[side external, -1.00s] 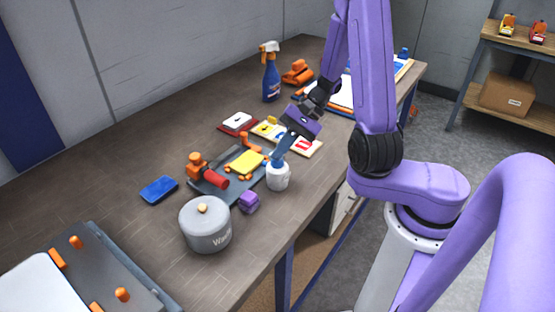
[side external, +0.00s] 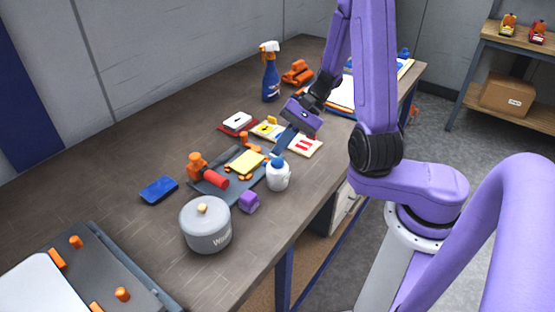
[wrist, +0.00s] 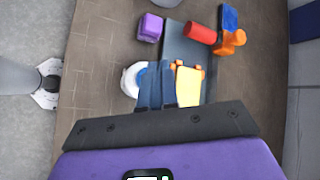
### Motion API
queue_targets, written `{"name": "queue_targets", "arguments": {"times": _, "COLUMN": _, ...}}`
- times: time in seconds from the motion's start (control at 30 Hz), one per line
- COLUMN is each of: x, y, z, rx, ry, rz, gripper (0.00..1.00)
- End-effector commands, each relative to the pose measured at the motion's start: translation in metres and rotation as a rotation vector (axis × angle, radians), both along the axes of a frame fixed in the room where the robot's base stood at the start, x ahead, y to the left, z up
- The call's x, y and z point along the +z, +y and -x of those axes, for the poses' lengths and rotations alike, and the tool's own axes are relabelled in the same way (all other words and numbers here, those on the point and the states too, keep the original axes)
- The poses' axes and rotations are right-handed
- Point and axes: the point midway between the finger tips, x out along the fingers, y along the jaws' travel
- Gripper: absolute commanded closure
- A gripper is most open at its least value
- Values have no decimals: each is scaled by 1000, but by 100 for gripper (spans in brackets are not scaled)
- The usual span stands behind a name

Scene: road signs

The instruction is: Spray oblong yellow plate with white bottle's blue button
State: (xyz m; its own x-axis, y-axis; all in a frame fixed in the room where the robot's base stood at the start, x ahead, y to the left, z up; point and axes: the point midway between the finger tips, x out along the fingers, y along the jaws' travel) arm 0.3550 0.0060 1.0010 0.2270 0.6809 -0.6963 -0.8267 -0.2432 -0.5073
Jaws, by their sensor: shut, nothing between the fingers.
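A white bottle (side external: 278,178) with a blue button (side external: 277,160) on top stands upright near the table's front edge. The oblong yellow plate (side external: 246,162) is tilted on a dark grey base just left of it. My gripper (side external: 273,152) is shut and empty, with its blue-grey fingers pointing down-left, just behind and above the bottle's top. I cannot tell whether they touch it. In the wrist view the closed fingers (wrist: 160,66) partly cover the white bottle (wrist: 130,79), and the yellow plate (wrist: 188,87) shows right beside them.
A red cylinder (side external: 215,180) and an orange part (side external: 195,164) lie on the base's left. A purple block (side external: 249,202) and a grey lidded pot (side external: 206,225) stand in front. A blue spray bottle (side external: 271,75) stands behind.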

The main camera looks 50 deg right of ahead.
Motion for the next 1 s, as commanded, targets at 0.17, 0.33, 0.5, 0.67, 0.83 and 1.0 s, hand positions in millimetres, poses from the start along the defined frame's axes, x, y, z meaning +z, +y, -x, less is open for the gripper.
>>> {"name": "queue_targets", "arguments": {"times": 0.17, "x": 11, "y": 0, "z": 0, "rx": 2, "ry": -3, "rz": 3, "gripper": 100}}
{"name": "queue_targets", "arguments": {"times": 0.33, "x": 26, "y": 0, "z": 0, "rx": 1, "ry": -4, "rz": 2, "gripper": 100}}
{"name": "queue_targets", "arguments": {"times": 0.5, "x": 40, "y": 0, "z": 0, "rx": 1, "ry": -4, "rz": 3, "gripper": 100}}
{"name": "queue_targets", "arguments": {"times": 0.67, "x": 53, "y": -1, "z": -1, "rx": 1, "ry": -3, "rz": 3, "gripper": 100}}
{"name": "queue_targets", "arguments": {"times": 0.83, "x": 60, "y": 0, "z": 0, "rx": 0, "ry": -1, "rz": 1, "gripper": 100}}
{"name": "queue_targets", "arguments": {"times": 1.0, "x": 60, "y": 0, "z": 0, "rx": 1, "ry": -1, "rz": 0, "gripper": 100}}
